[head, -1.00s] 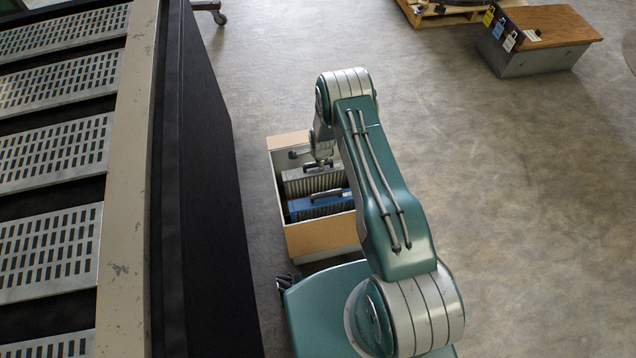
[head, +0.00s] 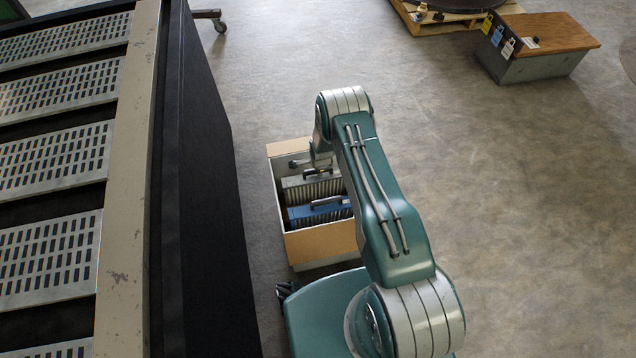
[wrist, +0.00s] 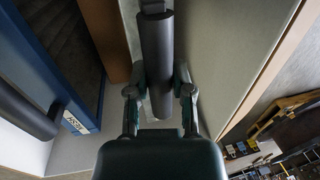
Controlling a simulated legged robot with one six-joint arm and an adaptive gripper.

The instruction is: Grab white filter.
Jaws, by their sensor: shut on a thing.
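The white filter (head: 296,187) is a pale grey, ribbed block with a dark handle on top. It is inside an open box (head: 325,243), behind a blue filter (head: 330,213) that has its own dark handle. My gripper (head: 318,166) is over the white filter, partly hidden by my arm. In the wrist view my gripper (wrist: 160,92) has a finger on each side of a dark round handle (wrist: 155,48) and is shut on it. The blue filter's edge (wrist: 45,65) shows at left there. How far the white filter is lifted cannot be told.
A tall black-sided rack with slotted metal shelves (head: 55,160) stands close on the left. A grey bin with a wooden lid (head: 540,45) and a pallet (head: 415,22) are at the far right. Open floor (head: 500,170) lies right of the box.

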